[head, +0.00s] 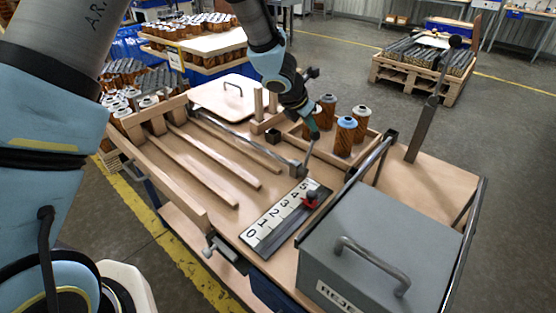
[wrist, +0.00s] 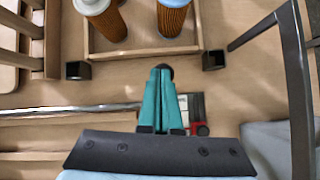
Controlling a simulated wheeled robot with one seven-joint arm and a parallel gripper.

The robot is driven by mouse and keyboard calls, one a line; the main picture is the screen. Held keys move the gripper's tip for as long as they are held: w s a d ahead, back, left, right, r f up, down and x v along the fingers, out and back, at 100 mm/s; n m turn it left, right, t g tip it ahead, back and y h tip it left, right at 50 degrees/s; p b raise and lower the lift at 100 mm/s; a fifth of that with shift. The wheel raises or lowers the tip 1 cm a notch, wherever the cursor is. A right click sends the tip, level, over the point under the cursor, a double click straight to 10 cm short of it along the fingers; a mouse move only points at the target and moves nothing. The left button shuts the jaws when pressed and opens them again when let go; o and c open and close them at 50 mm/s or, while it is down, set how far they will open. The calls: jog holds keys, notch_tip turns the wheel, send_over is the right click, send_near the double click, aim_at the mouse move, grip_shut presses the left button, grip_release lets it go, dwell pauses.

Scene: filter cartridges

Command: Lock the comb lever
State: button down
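The comb lever (head: 307,155) is a thin grey arm that rises from the right end of a long metal rod (head: 235,132) across the bench. The rod also shows in the wrist view (wrist: 70,111). Wooden comb bars (head: 215,163) lie to the left of the lever. My gripper (head: 313,136) is at the lever's upper end. In the wrist view its teal fingers (wrist: 162,76) are close together with a dark round knob (wrist: 162,69) at their tips. It looks shut on the lever's end; the fingers hide most of the lever there.
Orange-brown filter cartridges (head: 345,137) stand in a wooden tray behind the lever. A numbered board (head: 275,219) with a red slider (head: 310,196) lies in front. A grey reject box (head: 385,235) with a handle stands at the right. A black square socket (head: 273,137) is near the rod.

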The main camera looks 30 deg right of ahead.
jog(key=shift+w+d, duration=0.1)
jog(key=shift+d, duration=0.3)
jog(key=shift+d+f, duration=0.15)
jog(key=shift+d, duration=0.05)
jog(key=shift+f, duration=0.1)
